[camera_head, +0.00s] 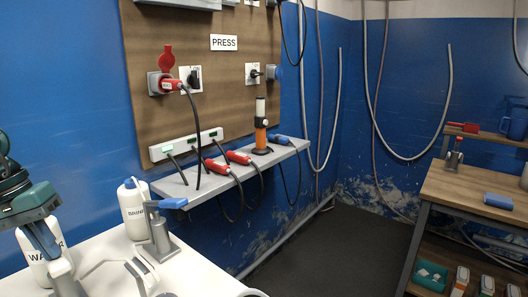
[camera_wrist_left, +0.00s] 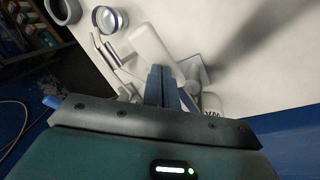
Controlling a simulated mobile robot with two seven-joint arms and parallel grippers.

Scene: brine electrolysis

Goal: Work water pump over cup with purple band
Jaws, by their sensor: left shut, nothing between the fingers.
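My left gripper (camera_head: 50,245) is at the left of the head view, teal with blue fingers pointing down. Its fingers are shut and empty; they also show in the wrist view (camera_wrist_left: 161,72). In the head view they are just in front of the white bottle marked "WA…" (camera_head: 36,262), close above a pale grey fitting. In the wrist view a long white rounded part (camera_wrist_left: 152,43) lies just beyond the fingertips; I cannot tell whether it is the water pump's head or if they touch. The clear cup with the purple band (camera_wrist_left: 110,18) stands beyond it. My right gripper is not in view.

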